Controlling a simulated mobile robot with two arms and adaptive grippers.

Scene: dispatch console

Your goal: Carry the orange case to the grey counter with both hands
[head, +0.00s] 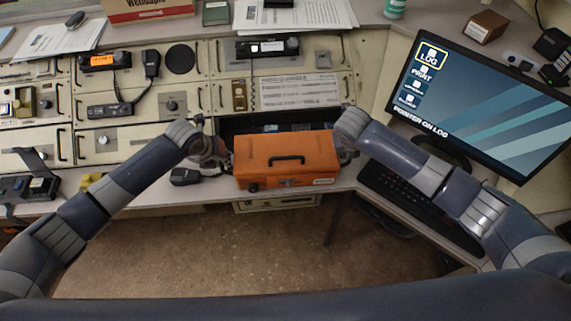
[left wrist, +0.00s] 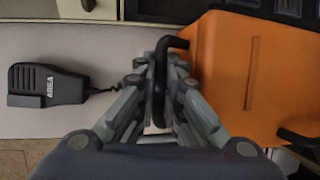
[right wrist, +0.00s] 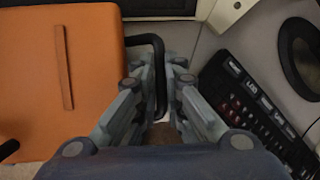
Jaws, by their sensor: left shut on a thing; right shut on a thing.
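The orange case (head: 286,157) sits at the middle of the console's front edge in the head view, with a black handle on its lid. I cannot tell whether it rests on the ledge or hangs just above it. My left gripper (head: 226,160) is shut on the black side handle (left wrist: 160,70) at the case's left end. My right gripper (head: 342,153) is shut on the other black side handle (right wrist: 158,65) at its right end. The case (left wrist: 250,75) looks level. The grey counter (head: 215,193) runs along the console's front.
A black hand microphone (left wrist: 48,85) lies on the counter just left of the case. A black keyboard (head: 405,200) and a large monitor (head: 485,95) stand to the right. Console panels with radios rise behind. Open floor (head: 230,250) lies in front.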

